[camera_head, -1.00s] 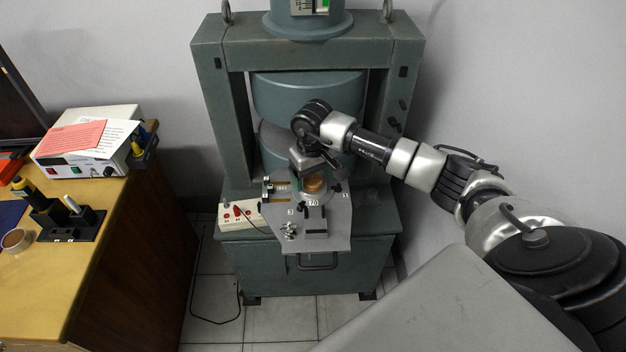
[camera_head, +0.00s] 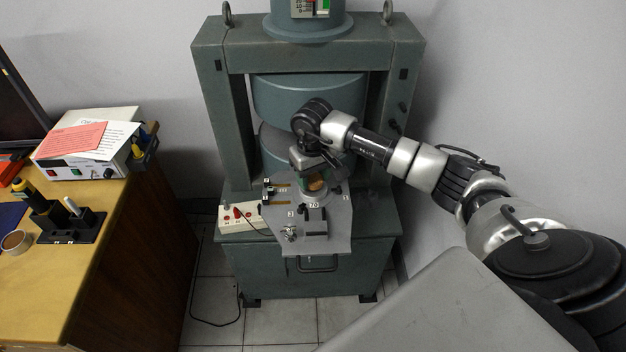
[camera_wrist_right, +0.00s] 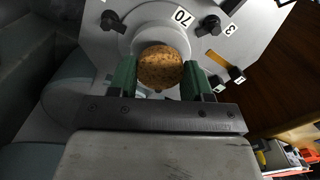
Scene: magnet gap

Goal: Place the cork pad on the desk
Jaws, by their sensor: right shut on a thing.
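The cork pad (camera_head: 317,184) is a small round brown disc at the plate in front of the magnet. My right gripper (camera_head: 313,181) is shut on it. In the right wrist view the cork pad (camera_wrist_right: 160,68) sits between the two green fingertips (camera_wrist_right: 158,78), in front of a round grey mount marked 70. I cannot tell whether it still touches the mount. The wooden desk (camera_head: 50,285) stands at the left, well away from the gripper. My left gripper is not in view.
The grey-green magnet frame (camera_head: 209,110) surrounds the arm's end. A red-and-white switch box (camera_head: 238,217) is left of the plate. On the desk are a power supply (camera_head: 85,172), a black tool holder (camera_head: 72,232) and a small round dish (camera_head: 16,241). The desk's front is bare.

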